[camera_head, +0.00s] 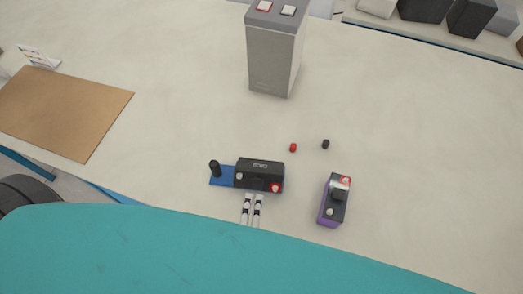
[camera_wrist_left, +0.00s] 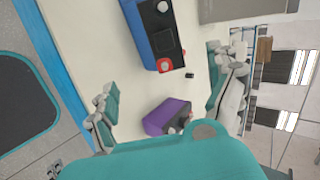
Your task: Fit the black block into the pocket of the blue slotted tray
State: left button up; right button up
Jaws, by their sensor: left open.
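The blue slotted tray (camera_head: 228,182) lies near the table's front edge, with a dark upright post (camera_head: 214,168) at its left end. A black block (camera_head: 260,166) with a red and a pale knob covers the tray's right part. I cannot tell how deep it sits. In the left wrist view the tray (camera_wrist_left: 135,25) and the block (camera_wrist_left: 161,36) show at the top. My left gripper (camera_head: 253,199) shows as two pale fingers just in front of the tray. In its wrist view the gripper (camera_wrist_left: 168,92) is open and empty, its teal and grey fingers spread wide.
A purple device (camera_head: 324,212) with a red knob stands right of the tray. A small red piece (camera_head: 293,147) and a small black piece (camera_head: 325,144) lie behind. A tall grey box (camera_head: 272,62) stands farther back. A brown board (camera_head: 60,110) lies left.

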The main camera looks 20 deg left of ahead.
aim_at(257, 186)
pick_arm(q)
jog(key=b+x, duration=0.1)
jog(key=x, duration=0.2)
jog(key=b+x, duration=0.1)
jog(key=x, duration=0.2)
jog(key=b+x, duration=0.1)
jog(key=x, duration=0.2)
jog(key=shift+w+a+r, duration=0.15)
jog(key=shift+a, duration=0.1)
jog(key=b+x, duration=0.1)
jog(key=x, duration=0.2)
jog(key=shift+w+r, duration=0.1)
jog(key=shift+w, duration=0.1)
jog(key=b+x, duration=0.2)
jog(key=x, duration=0.1)
jog(key=b+x, duration=0.1)
jog(key=shift+w+a+b, duration=0.15)
jog(key=shift+a+b, duration=0.15)
jog(key=shift+b, duration=0.05)
jog(key=shift+w, duration=0.2)
jog(key=shift+s, duration=0.1)
pick_arm(e)
notch_tip(257, 186, down, 7)
jog(key=s, duration=0.2)
jog(key=shift+f, duration=0.2)
